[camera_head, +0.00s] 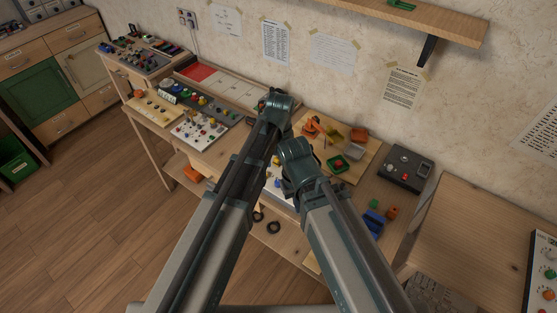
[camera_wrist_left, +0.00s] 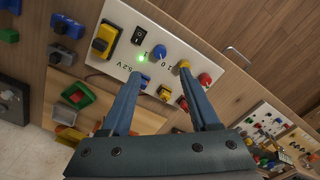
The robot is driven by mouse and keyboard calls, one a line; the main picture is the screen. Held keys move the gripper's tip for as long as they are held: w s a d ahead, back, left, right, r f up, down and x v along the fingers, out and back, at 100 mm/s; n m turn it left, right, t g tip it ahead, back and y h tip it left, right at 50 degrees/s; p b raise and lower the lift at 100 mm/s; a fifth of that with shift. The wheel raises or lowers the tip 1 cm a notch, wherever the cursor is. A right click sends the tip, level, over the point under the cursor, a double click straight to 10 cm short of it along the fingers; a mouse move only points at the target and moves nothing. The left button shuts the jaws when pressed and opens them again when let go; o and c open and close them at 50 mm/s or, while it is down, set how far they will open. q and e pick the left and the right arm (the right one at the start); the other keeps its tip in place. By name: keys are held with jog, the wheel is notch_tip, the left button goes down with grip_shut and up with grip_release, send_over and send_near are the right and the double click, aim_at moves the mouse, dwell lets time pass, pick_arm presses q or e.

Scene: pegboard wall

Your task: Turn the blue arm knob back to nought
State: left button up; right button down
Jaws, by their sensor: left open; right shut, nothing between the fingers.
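In the left wrist view a white control panel (camera_wrist_left: 120,22) carries a round blue knob (camera_wrist_left: 159,52) and a second blue part (camera_wrist_left: 145,82) partly hidden by a fingertip. I cannot tell for certain which one is the arm knob, nor its reading. My left gripper (camera_wrist_left: 158,76) is open, its two fingers apart over the panel with nothing gripped. In the head view my left gripper (camera_head: 276,102) is mostly hidden by its own wrist. My right gripper (camera_head: 289,186) is shut and empty, low near the panel, its fingertips hardly visible.
On the panel are a black rocker switch (camera_wrist_left: 139,36), a lit green lamp (camera_wrist_left: 141,58), a yellow knob (camera_wrist_left: 185,65) and a red knob (camera_wrist_left: 205,79). A green tray (camera_wrist_left: 75,96) lies beside the panel. In the head view a dark box (camera_head: 404,168) stands at the bench's right.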

pick_arm(q)
notch_tip(320, 180, up, 3)
jog(key=shift+r+p, duration=0.15)
jog(key=shift+p, duration=0.95)
pick_arm(e)
notch_tip(320, 180, up, 3)
jog(key=shift+r, duration=0.15)
